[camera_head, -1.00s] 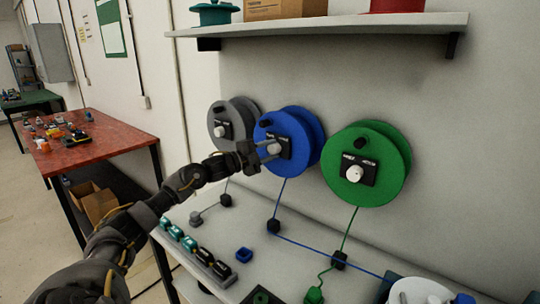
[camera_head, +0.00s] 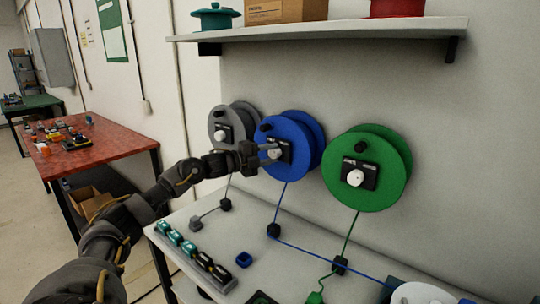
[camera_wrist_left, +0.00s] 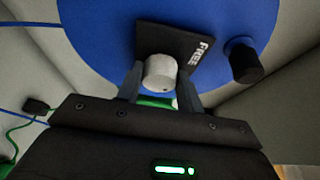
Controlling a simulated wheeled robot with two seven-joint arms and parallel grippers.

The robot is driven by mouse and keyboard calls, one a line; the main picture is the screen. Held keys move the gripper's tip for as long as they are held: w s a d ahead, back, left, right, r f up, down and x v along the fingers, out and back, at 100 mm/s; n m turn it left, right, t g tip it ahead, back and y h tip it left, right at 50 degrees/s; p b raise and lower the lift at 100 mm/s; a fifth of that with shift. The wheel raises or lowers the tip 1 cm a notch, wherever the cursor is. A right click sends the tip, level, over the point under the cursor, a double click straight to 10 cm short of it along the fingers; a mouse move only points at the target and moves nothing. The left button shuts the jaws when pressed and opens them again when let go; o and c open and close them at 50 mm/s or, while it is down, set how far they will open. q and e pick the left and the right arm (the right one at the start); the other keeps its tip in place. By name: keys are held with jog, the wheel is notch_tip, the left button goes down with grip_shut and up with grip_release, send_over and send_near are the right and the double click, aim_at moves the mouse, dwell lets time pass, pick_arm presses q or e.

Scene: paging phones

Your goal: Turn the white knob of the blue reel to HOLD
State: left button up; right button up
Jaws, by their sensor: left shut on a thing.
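The blue reel (camera_head: 298,133) is mounted on the wall between a grey and a green reel. It has a black label plate and a white knob (camera_head: 274,153). In the left wrist view the knob (camera_wrist_left: 160,73) sits between the two fingers of my left gripper (camera_wrist_left: 161,87), which is shut on it. The plate (camera_wrist_left: 178,40) reads FREE on its right part; the HOLD mark cannot be seen. In the head view my left gripper (camera_head: 270,151) reaches the knob from the left and partly covers the plate. My right gripper is not in view.
A black peg (camera_wrist_left: 243,62) stands out from the blue reel close to the right finger. The green reel (camera_head: 376,135) and grey reel (camera_head: 216,125) flank it. A shelf (camera_head: 330,26) hangs above. The bench below holds a row of small devices (camera_head: 196,258) and cords.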

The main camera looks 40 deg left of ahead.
pick_arm(q)
jog(key=o, duration=1)
jog(key=shift+s, duration=0.1)
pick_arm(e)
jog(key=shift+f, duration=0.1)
pick_arm(q)
jog(key=shift+s+a+f, duration=0.2)
jog(key=shift+s, duration=0.05)
jog(key=b+v, duration=0.7)
jog(key=v, duration=0.3)
jog(key=shift+r, duration=0.2)
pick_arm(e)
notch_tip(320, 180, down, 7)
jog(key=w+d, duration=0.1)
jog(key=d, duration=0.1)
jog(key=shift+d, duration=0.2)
